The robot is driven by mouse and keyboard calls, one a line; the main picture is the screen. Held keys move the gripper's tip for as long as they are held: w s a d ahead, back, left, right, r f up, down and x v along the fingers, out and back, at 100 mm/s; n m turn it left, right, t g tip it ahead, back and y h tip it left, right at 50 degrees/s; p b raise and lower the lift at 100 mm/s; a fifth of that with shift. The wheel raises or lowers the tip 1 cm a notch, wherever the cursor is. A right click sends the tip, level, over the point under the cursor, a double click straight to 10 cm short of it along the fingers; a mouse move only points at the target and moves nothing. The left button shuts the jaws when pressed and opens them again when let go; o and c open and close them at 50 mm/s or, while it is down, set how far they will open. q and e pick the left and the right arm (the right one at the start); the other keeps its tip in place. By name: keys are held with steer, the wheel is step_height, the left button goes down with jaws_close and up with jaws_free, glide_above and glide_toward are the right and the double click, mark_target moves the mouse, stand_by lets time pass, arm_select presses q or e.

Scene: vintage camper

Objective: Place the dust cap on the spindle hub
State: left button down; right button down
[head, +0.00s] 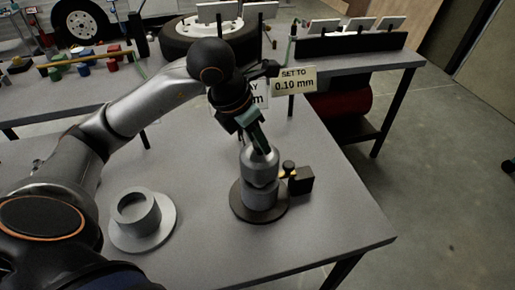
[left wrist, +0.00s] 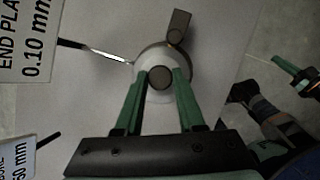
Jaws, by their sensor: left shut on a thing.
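My left gripper (head: 258,143) is shut on the dust cap (head: 260,162), a grey metal cap with a narrow top. The spindle hub (head: 260,194) is a grey cylinder on a dark round base. The cap is upright directly over the hub; whether it touches or sits slightly above is unclear. In the left wrist view, the green fingers (left wrist: 160,88) stand either side of the cap's round knob (left wrist: 160,77), and the cap hides most of the hub. My right gripper (left wrist: 287,74) appears at the right edge of that view, empty, its fingers apart, away from the hub.
A grey flanged ring (head: 142,222) lies left of the hub. A small black block (head: 300,180) stands close on the hub's right. Sign cards (head: 294,81) stand behind it. The table's front right is clear, and its right edge is near.

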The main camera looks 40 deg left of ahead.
arm_select(q)
steer(key=shift+f, duration=1.3)
steer(key=shift+f, duration=0.2)
steer(key=c, duration=0.5)
jaws_free()
steer(key=shift+r, duration=0.3)
steer(key=p+v, duration=0.1)
steer(key=v, duration=1.1)
steer(key=shift+d+f, duration=0.1)
steer(key=shift+f, duration=0.05)
